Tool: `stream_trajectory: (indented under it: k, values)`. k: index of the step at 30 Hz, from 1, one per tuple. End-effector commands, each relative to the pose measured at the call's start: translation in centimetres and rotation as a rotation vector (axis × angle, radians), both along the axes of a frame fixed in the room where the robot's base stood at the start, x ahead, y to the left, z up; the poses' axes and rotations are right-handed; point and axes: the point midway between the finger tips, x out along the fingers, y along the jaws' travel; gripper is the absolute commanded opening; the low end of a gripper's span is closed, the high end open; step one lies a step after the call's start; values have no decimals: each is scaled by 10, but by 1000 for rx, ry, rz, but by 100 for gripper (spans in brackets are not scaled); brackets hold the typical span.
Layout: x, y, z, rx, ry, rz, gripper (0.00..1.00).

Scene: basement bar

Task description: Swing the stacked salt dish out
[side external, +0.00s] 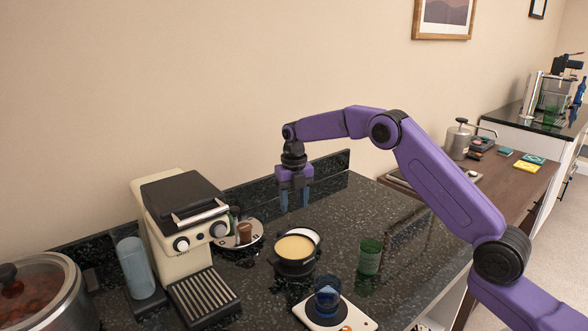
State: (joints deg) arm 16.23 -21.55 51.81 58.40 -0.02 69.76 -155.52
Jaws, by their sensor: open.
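The salt dish appears to be the dark stacked round dish (295,268) on the black speckled counter. Its upper bowl holds a pale yellow filling, and a white rim or second bowl shows behind it at the upper right. I cannot tell how the tiers join. My gripper (294,205) points down above the counter, behind the dish in this view. Its two blue-grey fingers are apart with nothing between them, and it does not touch the dish.
A cream coffee machine (166,232) stands left, near a round tray (256,240) holding small items. A green glass (369,257) stands right of the dish. A blue glass (327,297) sits on a white scale (354,319) in front. Counter behind the dish is clear.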

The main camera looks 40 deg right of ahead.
Motion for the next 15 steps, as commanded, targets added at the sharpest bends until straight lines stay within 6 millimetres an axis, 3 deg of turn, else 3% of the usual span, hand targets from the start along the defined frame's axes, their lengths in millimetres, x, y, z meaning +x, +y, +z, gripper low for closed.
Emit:
stream_trajectory:
  k: [9, 15]
  values:
    - [1, 1, 68, 0, -5, 0, 51]
    - [1, 0, 98, 0, -3, 1, 51]
